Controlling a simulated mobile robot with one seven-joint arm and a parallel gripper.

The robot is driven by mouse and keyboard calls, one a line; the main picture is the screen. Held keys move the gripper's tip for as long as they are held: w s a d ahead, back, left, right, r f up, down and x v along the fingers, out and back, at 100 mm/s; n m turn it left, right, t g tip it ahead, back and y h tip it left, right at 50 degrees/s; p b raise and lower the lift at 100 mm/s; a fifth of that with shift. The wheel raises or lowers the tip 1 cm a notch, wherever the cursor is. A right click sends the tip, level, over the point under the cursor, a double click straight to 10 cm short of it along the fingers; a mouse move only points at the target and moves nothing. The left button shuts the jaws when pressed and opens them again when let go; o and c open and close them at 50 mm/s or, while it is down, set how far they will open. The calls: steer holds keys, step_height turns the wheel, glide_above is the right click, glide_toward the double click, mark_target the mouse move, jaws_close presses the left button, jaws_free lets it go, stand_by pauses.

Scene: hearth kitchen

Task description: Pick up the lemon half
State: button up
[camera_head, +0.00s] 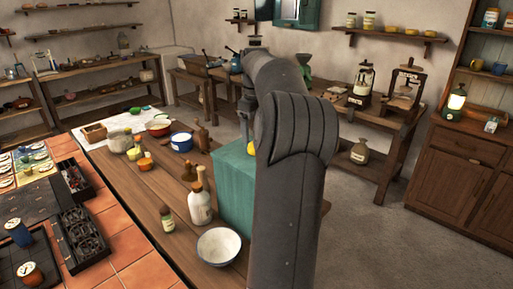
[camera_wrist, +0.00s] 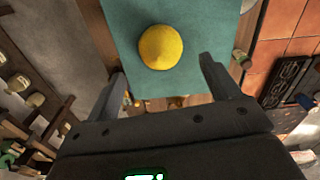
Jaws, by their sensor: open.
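The yellow lemon half (camera_wrist: 161,47) sits on a teal surface (camera_wrist: 196,77) in the wrist view, with its rounded side showing. In the head view only a small yellow sliver of the lemon half (camera_head: 251,148) shows beside my arm, on top of the teal block (camera_head: 233,185). My gripper (camera_wrist: 162,72) is open and empty, its two fingers spread to either side below the lemon in the wrist view. The lemon is not between the fingertips in a visible grip. My arm hides much of the teal block in the head view.
A blue-rimmed pot (camera_head: 181,142) stands farther back. Open floor (camera_head: 365,235) lies to the right.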

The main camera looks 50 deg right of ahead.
steer(key=f, duration=0.3)
steer(key=shift+s+a+f, duration=0.1)
steer(key=shift+s+f, duration=0.25)
steer(key=shift+f, duration=0.6)
steer(key=shift+c, duration=0.3)
steer(key=c, duration=1)
steer(key=shift+r, duration=0.15)
